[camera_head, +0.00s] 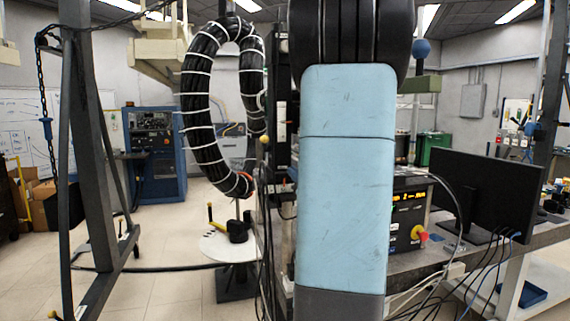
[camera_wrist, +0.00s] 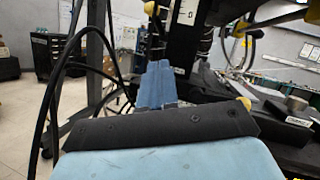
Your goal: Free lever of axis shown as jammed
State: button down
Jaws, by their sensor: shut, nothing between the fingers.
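My gripper (camera_wrist: 155,86) shows in the wrist view as blue fingers past a dark bracket. It is shut and empty, pointing toward a dark upright unit (camera_wrist: 186,38). A yellow knob (camera_wrist: 149,8) is near the top of that view, left of the unit. Another yellow knob (camera_wrist: 245,102) is at the right; I cannot tell which axis either belongs to. In the head view, a control box (camera_head: 408,208) has small orange readouts, too small to read, so the jammed axis cannot be told. A small yellow knob (camera_head: 264,139) shows beside the coil. My arm hides the middle.
A large black coil with white ties (camera_head: 195,95) hangs left of my arm. A round white stand (camera_head: 222,246) is below it. A monitor (camera_head: 485,190) and cables are on the bench at right. A dark metal frame (camera_head: 88,130) stands at left. Floor between frame and stand is mostly clear.

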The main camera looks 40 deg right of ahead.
send_near(266, 143)
jog(key=w+d+f, duration=0.2)
jog(key=w, duration=0.1)
jog(key=w+r, duration=0.1)
jog(key=w+a+r, duration=0.1)
jog(key=r, duration=0.1)
jog(key=shift+a+r, duration=0.1)
jog(key=shift+r, duration=0.05)
jog(key=shift+w+r, duration=0.15)
jog(key=shift+r, duration=0.1)
